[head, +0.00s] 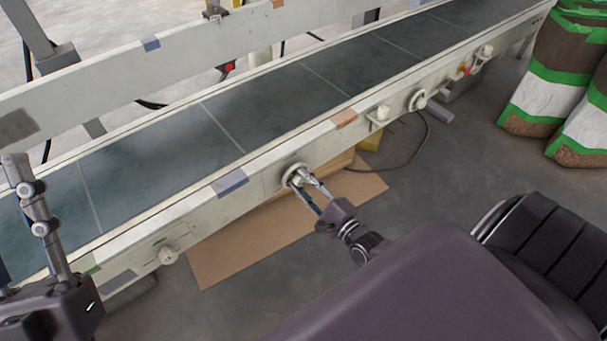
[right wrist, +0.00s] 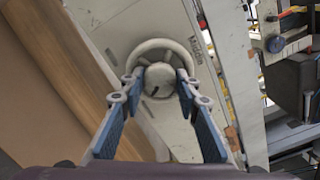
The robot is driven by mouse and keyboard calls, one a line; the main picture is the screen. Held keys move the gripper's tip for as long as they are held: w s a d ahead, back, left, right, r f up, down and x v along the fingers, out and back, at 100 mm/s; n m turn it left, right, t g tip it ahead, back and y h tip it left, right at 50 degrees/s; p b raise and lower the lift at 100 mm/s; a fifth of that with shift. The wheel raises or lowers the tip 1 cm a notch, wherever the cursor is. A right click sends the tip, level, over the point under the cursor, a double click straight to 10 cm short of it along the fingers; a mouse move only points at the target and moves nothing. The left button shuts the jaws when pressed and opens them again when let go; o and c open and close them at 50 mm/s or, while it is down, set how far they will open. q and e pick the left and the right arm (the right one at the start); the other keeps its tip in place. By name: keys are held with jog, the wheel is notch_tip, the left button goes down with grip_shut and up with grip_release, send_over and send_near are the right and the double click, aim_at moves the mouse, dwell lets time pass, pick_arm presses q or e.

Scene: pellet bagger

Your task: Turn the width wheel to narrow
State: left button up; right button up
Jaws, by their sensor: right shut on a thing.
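A pale round handwheel (head: 291,174) with a thick rim and central hub sits on the near side rail of the conveyor; I take it to be the width wheel. In the right wrist view the wheel (right wrist: 158,82) is straight ahead, close up. My right gripper (head: 304,184) is shut on the wheel, with its blue-padded fingers (right wrist: 158,90) on either side of the hub. A dark mark shows on the hub; I cannot read its setting. Part of my left gripper (head: 38,215) shows at the left edge, away from the wheel; its opening is cut off.
The conveyor belt (head: 340,68) runs diagonally behind the wheel. Cardboard (head: 240,241) lies on the floor below. Green, white and brown bags (head: 560,90) stand at right.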

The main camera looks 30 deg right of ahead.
jog(key=shift+s+f, duration=0.1)
jog(key=o, duration=1.2)
jog(key=shift+c, duration=0.2)
jog(key=s+d, duration=0.1)
jog(key=s, duration=1.1)
jog(key=shift+w, duration=0.1)
